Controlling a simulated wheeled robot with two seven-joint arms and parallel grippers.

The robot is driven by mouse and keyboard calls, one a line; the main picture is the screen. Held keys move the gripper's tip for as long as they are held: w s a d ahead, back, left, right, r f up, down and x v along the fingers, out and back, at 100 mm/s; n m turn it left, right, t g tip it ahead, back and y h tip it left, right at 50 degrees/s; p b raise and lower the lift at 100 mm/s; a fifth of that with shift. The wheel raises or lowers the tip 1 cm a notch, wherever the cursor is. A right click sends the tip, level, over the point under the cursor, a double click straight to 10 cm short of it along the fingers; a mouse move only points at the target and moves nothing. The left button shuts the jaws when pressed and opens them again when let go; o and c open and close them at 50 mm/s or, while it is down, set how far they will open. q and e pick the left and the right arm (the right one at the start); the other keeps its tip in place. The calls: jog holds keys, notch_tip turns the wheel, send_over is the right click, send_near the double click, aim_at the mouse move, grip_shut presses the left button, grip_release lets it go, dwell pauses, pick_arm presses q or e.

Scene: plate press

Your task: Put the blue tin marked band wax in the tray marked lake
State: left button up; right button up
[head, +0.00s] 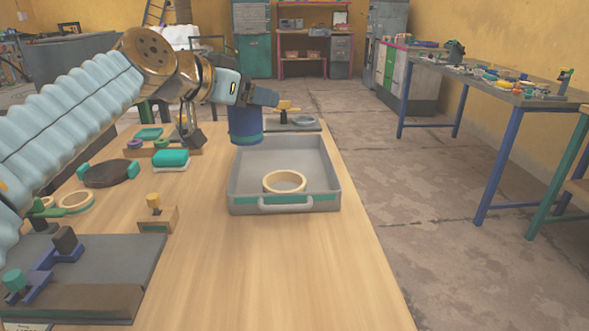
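A blue tin (245,122) with a teal band near its bottom hangs upright below my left gripper (251,99), whose fingers appear shut on its top. The tin is at the back left corner of a grey tray (327,176), overlapping its rim in the head view; its exact height above the tray cannot be told. The tray has a front handle and a green strip on its front. A pale ring (285,181) lies inside it. No markings on the tin or tray can be read. My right gripper is out of view.
A grey plate with a yellow-knobbed piece (296,122) is behind the tray. Left are a teal block (170,160), a dark disc (108,174), a pale ring (76,201), a yellow-knobbed block (157,214) and a grey fixture (110,262). The table's front middle is clear.

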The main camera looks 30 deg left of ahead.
pick_arm(q)
jog(key=w+f, duration=0.8)
jog(key=w, duration=0.1)
jog(key=w+f+p, duration=0.1)
jog(key=w+f, duration=0.4)
jog(key=shift+a, duration=0.35)
jog(key=shift+f, duration=0.1)
jog(key=o, duration=1.3)
jog(key=shift+s, duration=0.1)
jog(key=shift+o, duration=0.2)
